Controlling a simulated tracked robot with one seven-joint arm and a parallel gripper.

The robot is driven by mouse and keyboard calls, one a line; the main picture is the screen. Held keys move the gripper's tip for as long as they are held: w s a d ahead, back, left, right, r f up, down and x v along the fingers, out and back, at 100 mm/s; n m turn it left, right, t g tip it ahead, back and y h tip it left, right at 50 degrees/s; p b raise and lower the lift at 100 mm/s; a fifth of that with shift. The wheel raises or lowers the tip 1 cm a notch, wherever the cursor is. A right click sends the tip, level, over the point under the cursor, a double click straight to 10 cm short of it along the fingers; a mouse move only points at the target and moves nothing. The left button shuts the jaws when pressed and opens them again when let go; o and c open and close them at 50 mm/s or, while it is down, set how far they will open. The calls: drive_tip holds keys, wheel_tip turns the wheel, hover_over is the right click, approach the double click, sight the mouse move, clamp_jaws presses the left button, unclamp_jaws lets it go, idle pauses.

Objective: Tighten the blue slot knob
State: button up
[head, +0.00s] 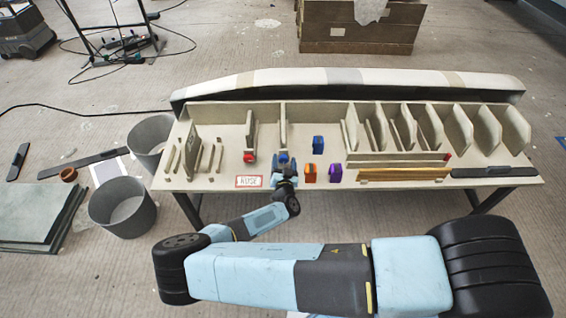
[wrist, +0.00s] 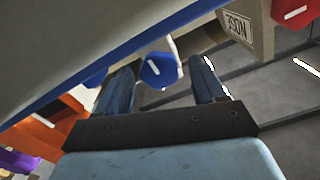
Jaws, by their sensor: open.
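The blue slot knob (wrist: 160,70) shows in the wrist view as a faceted blue face with a white slot line, slanted from upright. In the head view the blue knob (head: 283,158) is small, at the front of a divider on the table. My gripper (wrist: 161,67) is open, one finger on each side of the knob in the picture, with a gap on both sides. I cannot tell how deep the knob lies between the fingertips. In the head view my gripper (head: 285,173) is just in front of the knob and partly hides its surroundings.
A red knob (head: 249,157) is left of the blue one, also in the wrist view (wrist: 292,12). Blue (head: 318,145), orange (head: 310,173) and purple (head: 335,174) blocks stand close on the right. A sign (head: 249,182) lies at the table's front edge. Dividers rise behind.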

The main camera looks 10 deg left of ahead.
drive_tip(key=shift+c, duration=0.4)
drive_tip(key=c, duration=0.9)
drive_tip(key=shift+a, duration=0.35)
drive_tip(key=shift+c, duration=0.4)
drive_tip(key=shift+d, duration=0.2)
